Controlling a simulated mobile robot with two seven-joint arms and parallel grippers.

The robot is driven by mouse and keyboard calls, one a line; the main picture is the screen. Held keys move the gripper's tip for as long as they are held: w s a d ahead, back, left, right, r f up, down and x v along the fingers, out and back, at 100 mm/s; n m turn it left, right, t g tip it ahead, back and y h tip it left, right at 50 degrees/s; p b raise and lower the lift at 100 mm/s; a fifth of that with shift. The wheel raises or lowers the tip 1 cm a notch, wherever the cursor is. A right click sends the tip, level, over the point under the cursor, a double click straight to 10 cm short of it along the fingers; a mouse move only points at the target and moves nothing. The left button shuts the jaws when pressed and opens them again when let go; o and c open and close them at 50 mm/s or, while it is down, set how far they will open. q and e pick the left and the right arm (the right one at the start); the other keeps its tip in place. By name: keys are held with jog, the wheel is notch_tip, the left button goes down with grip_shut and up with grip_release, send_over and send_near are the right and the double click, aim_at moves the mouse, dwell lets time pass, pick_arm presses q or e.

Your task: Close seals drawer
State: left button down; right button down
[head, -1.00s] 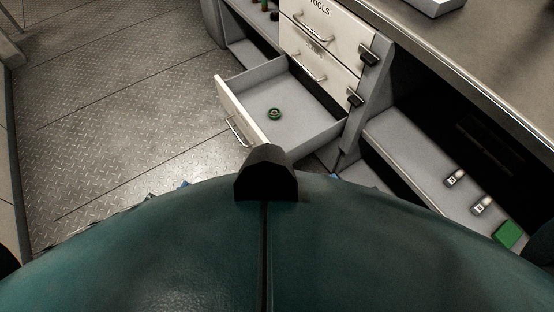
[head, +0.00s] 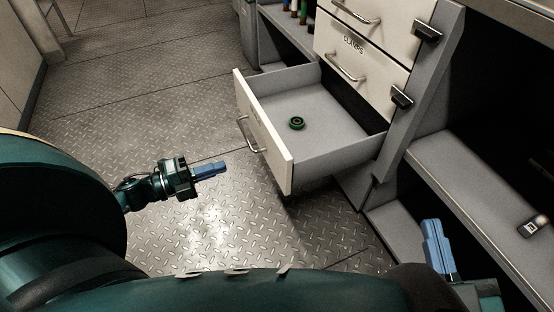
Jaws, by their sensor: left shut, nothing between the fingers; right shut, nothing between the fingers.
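The open drawer (head: 335,157) juts out to the left from the bottom of the drawer stack in the head view. Its white front (head: 264,135) carries a metal bar handle (head: 250,136); its label is too dark to read. A green and black ring (head: 296,123) lies on the drawer floor. My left gripper (head: 222,167) is shut and empty, just left of the drawer front and apart from it, below the handle in the picture. My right gripper (head: 433,230) is shut and empty at the lower right, in front of the low shelf.
Above the open drawer are a shut drawer labelled CLAMPS (head: 358,60) and another shut one (head: 365,15). Dark latches (head: 402,97) sit on the frame. A low shelf (head: 475,185) holds a small tagged item (head: 533,226). The plate floor (head: 130,110) at left is clear.

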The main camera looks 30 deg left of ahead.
aim_at(278, 149)
pick_arm(q)
jog(key=b+x, duration=0.3)
jog(key=x, duration=0.9)
jog(key=shift+w+d+b, duration=0.25)
jog(key=shift+w+b, duration=0.05)
jog(key=shift+w, duration=0.05)
jog(key=shift+w+d, duration=0.15)
jog(key=shift+w, duration=0.05)
pick_arm(e)
jog(key=shift+w+a+r+t+y, duration=0.25)
jog(key=shift+r+t+y, duration=0.15)
jog(key=shift+r+y, duration=0.2)
